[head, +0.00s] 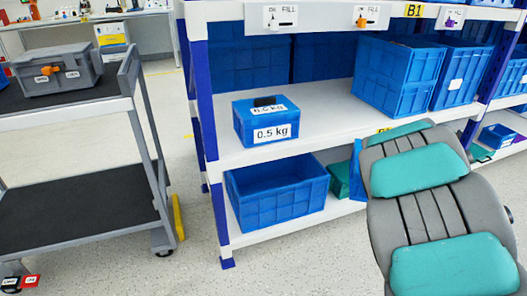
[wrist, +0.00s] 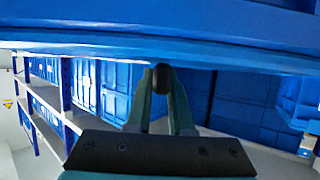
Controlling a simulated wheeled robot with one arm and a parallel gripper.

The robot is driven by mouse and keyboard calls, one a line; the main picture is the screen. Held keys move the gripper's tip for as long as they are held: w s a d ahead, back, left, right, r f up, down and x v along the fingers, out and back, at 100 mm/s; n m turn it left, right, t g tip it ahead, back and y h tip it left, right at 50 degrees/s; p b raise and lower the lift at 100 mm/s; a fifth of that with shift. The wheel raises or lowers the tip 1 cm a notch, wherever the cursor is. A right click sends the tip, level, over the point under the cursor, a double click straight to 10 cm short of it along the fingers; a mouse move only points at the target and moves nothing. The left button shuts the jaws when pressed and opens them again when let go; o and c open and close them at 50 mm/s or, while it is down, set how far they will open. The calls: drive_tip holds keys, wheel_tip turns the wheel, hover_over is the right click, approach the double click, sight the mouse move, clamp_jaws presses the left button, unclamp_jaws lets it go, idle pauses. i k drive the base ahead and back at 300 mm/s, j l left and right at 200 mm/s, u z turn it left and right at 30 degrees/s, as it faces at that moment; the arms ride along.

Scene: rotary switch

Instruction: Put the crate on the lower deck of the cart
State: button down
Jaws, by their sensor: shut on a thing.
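In the wrist view my gripper (wrist: 161,80) has its two teal fingers closed together at the edge of a large blue crate (wrist: 160,30), which fills the top of the picture. A small dark rounded part shows at the fingertips. In the head view my arm hides the gripper; only a blue strip (head: 357,160), perhaps part of the held crate, shows beside it. The cart (head: 150,140) stands at the left. Its dark lower deck (head: 70,212) is empty where visible, and its upper deck (head: 20,98) carries a grey case (head: 58,75) with an orange latch.
The shelf rack (head: 205,90) stands right of the cart. A small blue 0.5 kg box (head: 262,122) is on its middle shelf and an open blue bin (head: 278,190) below. More blue bins (head: 398,75) stand to the right. Floor shows between cart and rack.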

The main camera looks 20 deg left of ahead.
sight(100, 206)
drive_tip(key=k+j, duration=0.15)
drive_tip(key=j, duration=0.15)
drive_tip(key=k+j, duration=0.15)
drive_tip(key=j, duration=0.2)
drive_tip(key=k+j, duration=0.1)
drive_tip(key=j, duration=0.2)
drive_tip(key=k+j+u, duration=0.1)
drive_tip(key=j, duration=0.2)
drive_tip(key=k+j, duration=0.2)
drive_tip(key=j, duration=0.15)
drive_tip(key=k+j, duration=0.1)
drive_tip(key=j, duration=0.4)
drive_tip(key=k+j, duration=0.1)
drive_tip(key=j, duration=0.45)
drive_tip(key=j+u, duration=0.1)
drive_tip(key=j, duration=0.4)
drive_tip(key=i+j, duration=0.1)
drive_tip(key=j, duration=0.6)
drive_tip(key=i+j+z, duration=0.15)
drive_tip(key=i, duration=0.3)
